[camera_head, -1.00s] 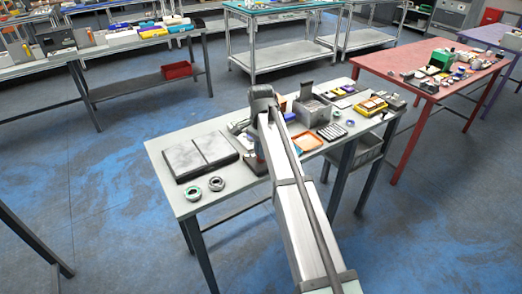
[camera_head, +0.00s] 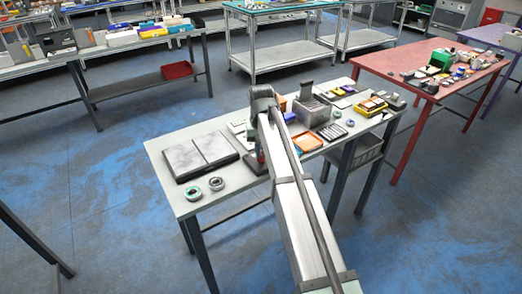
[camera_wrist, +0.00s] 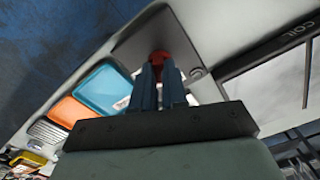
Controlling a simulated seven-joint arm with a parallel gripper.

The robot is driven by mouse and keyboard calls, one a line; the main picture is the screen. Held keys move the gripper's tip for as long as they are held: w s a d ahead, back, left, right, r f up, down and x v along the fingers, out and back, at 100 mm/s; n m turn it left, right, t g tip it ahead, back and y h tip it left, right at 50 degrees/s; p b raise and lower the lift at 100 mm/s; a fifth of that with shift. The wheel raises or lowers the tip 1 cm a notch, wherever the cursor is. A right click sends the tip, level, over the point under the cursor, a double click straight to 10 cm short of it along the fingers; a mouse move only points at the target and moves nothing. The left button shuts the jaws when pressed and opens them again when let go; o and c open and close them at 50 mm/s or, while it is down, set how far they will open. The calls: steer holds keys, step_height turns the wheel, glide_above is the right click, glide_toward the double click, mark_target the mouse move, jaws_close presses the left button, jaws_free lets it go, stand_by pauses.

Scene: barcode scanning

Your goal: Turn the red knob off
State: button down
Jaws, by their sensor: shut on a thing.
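The red knob (camera_wrist: 160,58) shows in the wrist view at the tips of my gripper (camera_wrist: 158,72). The two blue-grey fingers are closed around its sides, and only its top part shows between and above them. A flat grey plate (camera_wrist: 190,38) lies behind the knob. In the head view my arm hides the knob and the fingertips, which are over the middle of the light worktable (camera_head: 165,146).
An orange tray (camera_head: 306,142) and a grey box (camera_head: 313,113) stand right of my arm. Dark flat panels (camera_head: 199,155) and two rings (camera_head: 192,193) lie to the left. A blue tray (camera_wrist: 103,87) shows beside the fingers in the wrist view.

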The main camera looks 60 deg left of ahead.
steer(key=n, duration=0.4)
steer(key=shift+n, duration=0.4)
stand_by(0.4)
steer(key=c, duration=1.2)
jaws_free()
steer(key=shift+o, duration=0.2)
steer(key=shift+r, duration=0.1)
step_height(320, 180, up, 14)
steer(key=shift+f, duration=0.2)
